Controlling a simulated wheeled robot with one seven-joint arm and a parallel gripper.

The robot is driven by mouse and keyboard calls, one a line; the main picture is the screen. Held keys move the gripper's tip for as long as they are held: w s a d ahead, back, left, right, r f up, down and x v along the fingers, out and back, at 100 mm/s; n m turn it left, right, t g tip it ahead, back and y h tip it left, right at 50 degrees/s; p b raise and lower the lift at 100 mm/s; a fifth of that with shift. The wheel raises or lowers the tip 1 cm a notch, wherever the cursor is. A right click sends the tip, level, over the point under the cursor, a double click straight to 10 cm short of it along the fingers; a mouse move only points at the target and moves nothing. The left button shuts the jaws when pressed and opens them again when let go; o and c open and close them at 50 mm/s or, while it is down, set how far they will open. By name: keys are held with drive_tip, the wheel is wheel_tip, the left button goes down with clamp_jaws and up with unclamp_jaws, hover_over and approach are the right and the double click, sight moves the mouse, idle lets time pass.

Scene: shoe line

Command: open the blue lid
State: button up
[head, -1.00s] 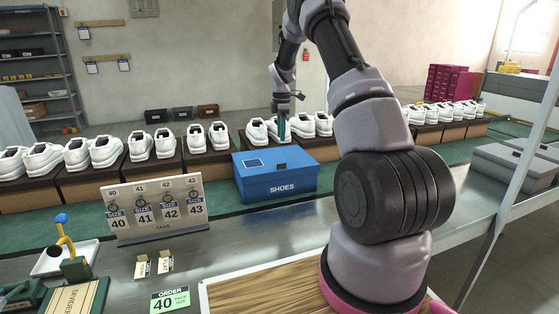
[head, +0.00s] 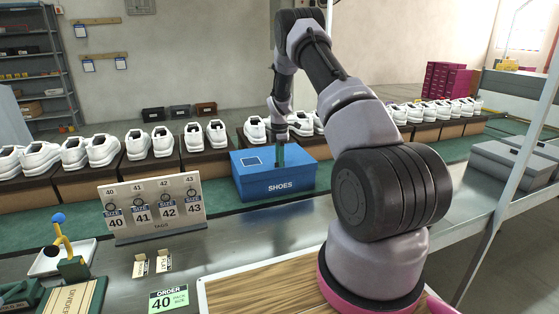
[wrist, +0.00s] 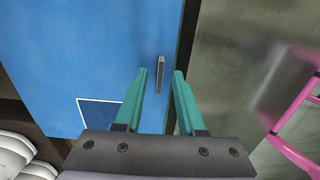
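The blue lid (head: 304,153) lies shut and flat on the blue box marked SHOES (head: 250,190), at the middle of the bench in the head view. In the wrist view the lid (wrist: 90,45) fills the left half, with a small dark grey handle (wrist: 161,75) near its edge. My gripper (wrist: 160,71) is open and empty. Its two teal fingers point down at the lid, and the handle shows between their tips. How far the tips are above the handle I cannot tell. In the head view the gripper (head: 280,157) is over the lid and hides the handle.
White shoes on brown boxes (head: 150,172) line up behind the blue box. A tag stand (head: 155,225) is to its left. My arm fills the right. The metal bench (head: 270,235) in front of the box is clear.

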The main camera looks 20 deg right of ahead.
clamp_jaws()
idle(1.4)
